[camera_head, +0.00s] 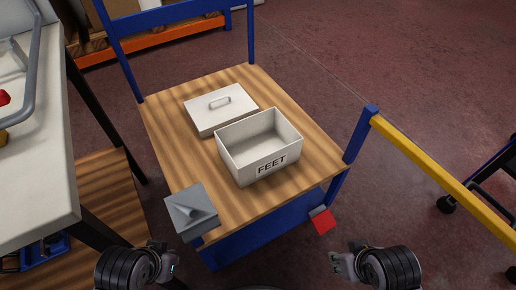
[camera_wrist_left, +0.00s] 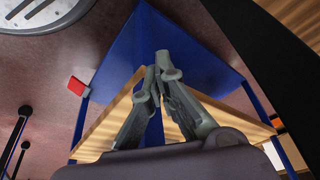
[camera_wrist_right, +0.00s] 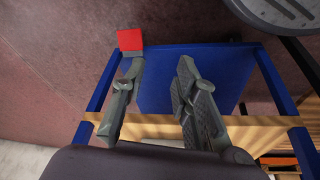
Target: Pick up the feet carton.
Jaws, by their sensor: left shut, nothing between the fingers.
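The feet carton (camera_head: 243,170) is a white open box marked FEET on its front wall. It stands upright and looks empty on the wooden top of a blue cart (camera_head: 172,130) in the head view. A white lid with a handle (camera_head: 222,108) lies just behind it to the left. My left gripper (camera_wrist_left: 160,68) is shut and empty, in front of the cart and apart from the carton. My right gripper (camera_wrist_right: 157,68) is open and empty; it also shows in the head view (camera_head: 340,262), at the lower right, short of the cart. Neither wrist view shows the carton.
A grey metal piece (camera_head: 190,208) sits at the cart's front left corner. A red tag (camera_head: 322,221) hangs at its front right. A yellow rail (camera_head: 440,170) runs off to the right, and a white-topped table (camera_head: 45,170) stands at left. The cart's blue posts rise at its corners.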

